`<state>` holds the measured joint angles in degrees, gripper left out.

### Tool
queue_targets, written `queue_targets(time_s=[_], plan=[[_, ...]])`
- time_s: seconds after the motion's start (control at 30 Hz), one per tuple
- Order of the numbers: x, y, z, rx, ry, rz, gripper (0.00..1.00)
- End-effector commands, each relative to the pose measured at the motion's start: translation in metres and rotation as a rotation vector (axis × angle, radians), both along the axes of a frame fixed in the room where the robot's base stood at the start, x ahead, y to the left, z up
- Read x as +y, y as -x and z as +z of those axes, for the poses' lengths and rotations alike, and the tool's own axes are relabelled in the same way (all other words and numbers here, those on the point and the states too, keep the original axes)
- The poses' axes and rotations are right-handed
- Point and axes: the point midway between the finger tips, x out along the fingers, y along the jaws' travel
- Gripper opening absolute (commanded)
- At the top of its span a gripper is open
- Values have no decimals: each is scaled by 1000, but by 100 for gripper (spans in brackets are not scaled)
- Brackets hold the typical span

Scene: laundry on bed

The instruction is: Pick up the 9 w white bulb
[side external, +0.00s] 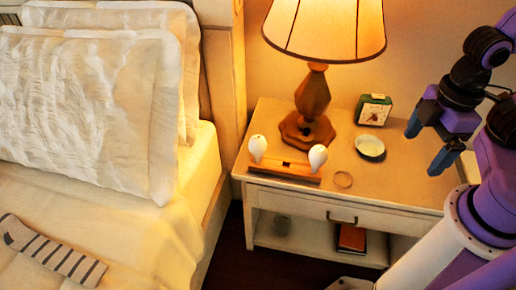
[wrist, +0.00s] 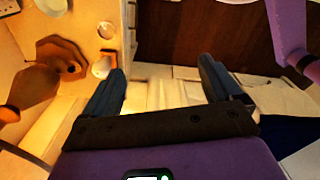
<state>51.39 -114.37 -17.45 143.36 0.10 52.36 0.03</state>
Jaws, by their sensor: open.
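Two white bulbs stand upright in a small wooden holder (side external: 284,171) at the front left of the nightstand top. One is the left bulb (side external: 258,147), the other the right bulb (side external: 318,157); no wattage marking is readable on either. Two pale rounded shapes beside the left finger in the wrist view look like these bulbs, one nearer (wrist: 102,67) and one farther (wrist: 106,30). My gripper (side external: 425,149) is open and empty, to the right of the bulbs and apart from them. Its two blue fingers also show spread in the wrist view (wrist: 160,68).
A brown book (side external: 351,239) lies on the lower shelf. The bed with pillows (side external: 85,105) and a striped sock (side external: 52,250) is left.

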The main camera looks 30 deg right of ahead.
Motion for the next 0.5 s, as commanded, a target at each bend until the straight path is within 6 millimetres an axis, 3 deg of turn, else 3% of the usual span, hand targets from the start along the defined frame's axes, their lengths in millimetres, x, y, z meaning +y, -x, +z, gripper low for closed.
queue_targets(time_s=[0.17,0.27,0.5], plan=[[2,-4,-1,-1,18,9,92],[8,-16,-4,-10,71,39,92],[38,-70,-20,-47,318,177,92]])
